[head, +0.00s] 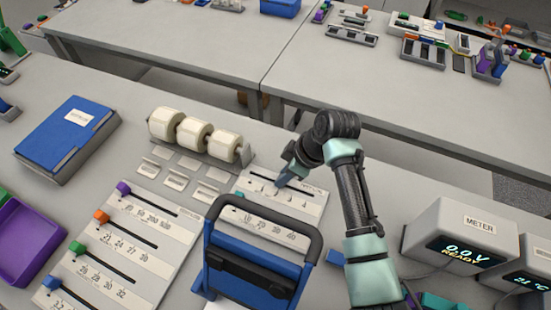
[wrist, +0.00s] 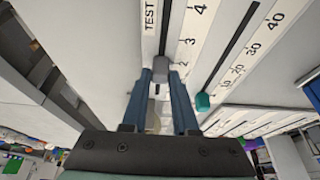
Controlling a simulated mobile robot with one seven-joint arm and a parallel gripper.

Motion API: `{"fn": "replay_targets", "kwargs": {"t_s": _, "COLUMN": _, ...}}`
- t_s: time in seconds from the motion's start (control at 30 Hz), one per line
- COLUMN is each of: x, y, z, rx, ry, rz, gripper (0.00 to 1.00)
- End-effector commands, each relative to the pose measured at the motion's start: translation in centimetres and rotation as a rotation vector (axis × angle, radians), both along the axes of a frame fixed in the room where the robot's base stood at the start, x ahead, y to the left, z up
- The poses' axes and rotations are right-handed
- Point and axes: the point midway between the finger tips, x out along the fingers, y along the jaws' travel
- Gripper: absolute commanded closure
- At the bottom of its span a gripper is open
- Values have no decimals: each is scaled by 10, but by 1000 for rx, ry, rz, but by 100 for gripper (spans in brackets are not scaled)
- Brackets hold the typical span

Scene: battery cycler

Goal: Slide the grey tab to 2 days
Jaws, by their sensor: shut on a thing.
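The grey tab (wrist: 160,66) sits in the dark slot of a white scale strip marked TEST in the wrist view. It is beside the 2 mark, with 3 and 4 farther up the strip; exact alignment is hard to tell. My gripper (wrist: 161,76) is shut on the grey tab, with one blue finger on each side. In the head view my gripper (head: 280,183) is over the slider panel (head: 312,208) and hides the tab.
A teal tab (wrist: 203,102) sits in the neighbouring slot, near its low end. A blue case with a dark handle (head: 255,262) stands in front of the panel. White rolls (head: 194,132) stand behind left, and the METER box (head: 462,235) is at right.

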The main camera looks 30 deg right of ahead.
Motion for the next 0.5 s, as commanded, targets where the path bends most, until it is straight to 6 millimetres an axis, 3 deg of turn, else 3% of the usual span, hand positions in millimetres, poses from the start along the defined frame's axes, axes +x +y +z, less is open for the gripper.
{"fn": "replay_targets", "kwargs": {"t_s": 0.13, "x": 1, "y": 0, "z": 0, "rx": -1, "ry": -2, "rz": 1, "gripper": 100}}
{"fn": "replay_targets", "kwargs": {"t_s": 0.17, "x": 1, "y": 0, "z": 0, "rx": -1, "ry": -2, "rz": 1, "gripper": 69}}
{"fn": "replay_targets", "kwargs": {"t_s": 0.3, "x": 1, "y": 0, "z": 0, "rx": -1, "ry": -2, "rz": 1, "gripper": 44}}
{"fn": "replay_targets", "kwargs": {"t_s": 0.5, "x": 1, "y": 1, "z": 0, "rx": -1, "ry": -2, "rz": 1, "gripper": 43}}
